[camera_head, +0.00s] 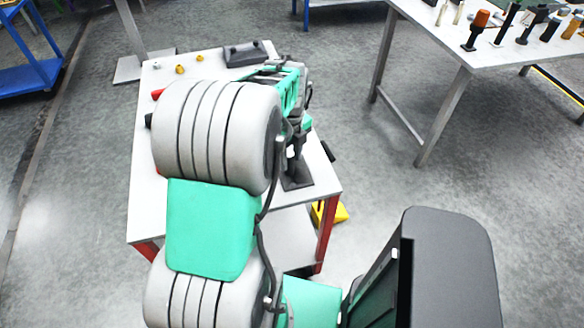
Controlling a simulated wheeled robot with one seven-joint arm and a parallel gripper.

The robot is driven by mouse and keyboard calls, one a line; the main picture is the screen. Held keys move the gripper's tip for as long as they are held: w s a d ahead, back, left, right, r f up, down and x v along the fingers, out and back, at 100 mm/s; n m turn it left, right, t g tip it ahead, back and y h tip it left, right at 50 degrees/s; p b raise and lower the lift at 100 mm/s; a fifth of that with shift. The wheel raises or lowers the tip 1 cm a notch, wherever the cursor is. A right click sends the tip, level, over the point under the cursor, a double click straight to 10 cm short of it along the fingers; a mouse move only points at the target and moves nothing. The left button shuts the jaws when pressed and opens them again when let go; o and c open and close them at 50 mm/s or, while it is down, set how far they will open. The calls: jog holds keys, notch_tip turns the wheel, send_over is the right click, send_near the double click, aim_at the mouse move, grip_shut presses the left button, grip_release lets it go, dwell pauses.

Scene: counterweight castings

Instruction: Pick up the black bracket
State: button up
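My arm reaches over a white-topped table (140,205) and hides much of its middle. A dark grey block-like casting (245,53) lies at the table's far edge.
Small yellow pieces (180,69) and a red piece (157,94) lie at the table's left. A black piece (328,151) sits at its right edge. A yellow object (338,213) is low by the red leg. Another table (445,45) holds several tools.

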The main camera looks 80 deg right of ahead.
grip_shut()
jog(key=shift+r, duration=0.1)
dwell(1.0)
